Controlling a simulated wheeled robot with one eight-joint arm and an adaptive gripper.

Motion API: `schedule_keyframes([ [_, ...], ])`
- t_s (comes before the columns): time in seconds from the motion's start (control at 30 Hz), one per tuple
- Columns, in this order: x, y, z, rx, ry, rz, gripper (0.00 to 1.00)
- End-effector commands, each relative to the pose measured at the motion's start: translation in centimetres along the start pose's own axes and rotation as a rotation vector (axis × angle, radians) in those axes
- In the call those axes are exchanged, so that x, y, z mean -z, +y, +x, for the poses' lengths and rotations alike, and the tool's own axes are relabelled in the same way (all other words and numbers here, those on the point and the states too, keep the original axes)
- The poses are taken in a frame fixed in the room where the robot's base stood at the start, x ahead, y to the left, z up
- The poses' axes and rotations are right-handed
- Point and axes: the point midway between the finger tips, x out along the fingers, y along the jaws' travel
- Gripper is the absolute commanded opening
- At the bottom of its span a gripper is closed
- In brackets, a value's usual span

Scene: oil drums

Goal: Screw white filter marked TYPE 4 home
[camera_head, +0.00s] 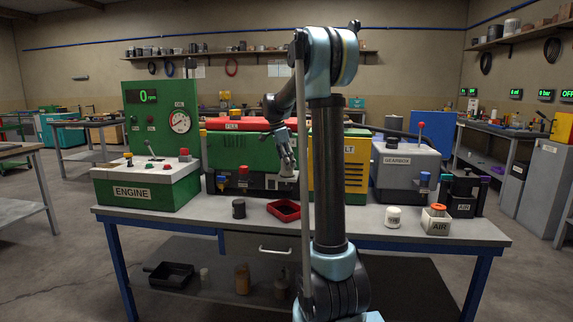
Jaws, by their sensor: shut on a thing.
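My gripper (287,161) reaches down at the front of the green engine block (235,150), near its dark lower section. It is shut on a small pale thing, apparently a white filter (287,172); its marking cannot be read. Whether its thread meets a seat on the engine cannot be told at this size. Another white canister (393,218) with dark markings stands upright on the bench (345,226) at the right; its label is too small to read. A black canister (239,209) stands upright at the left of the gripper.
A red tray (284,210) lies below my gripper. The green ENGINE console (147,188) stands at the left, with a gauge panel behind. My upright arm hides part of the bench's middle.

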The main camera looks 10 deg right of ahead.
Motion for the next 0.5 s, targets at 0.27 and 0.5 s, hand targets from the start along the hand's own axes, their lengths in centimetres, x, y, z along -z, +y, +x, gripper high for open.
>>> schedule_keyframes([
  [0.27, -0.03, -0.04, 0.05, -0.079, 0.000, 0.278, 0.15],
  [0.5, 0.01, -0.03, 0.05, -0.129, 0.000, 0.460, 0.15],
])
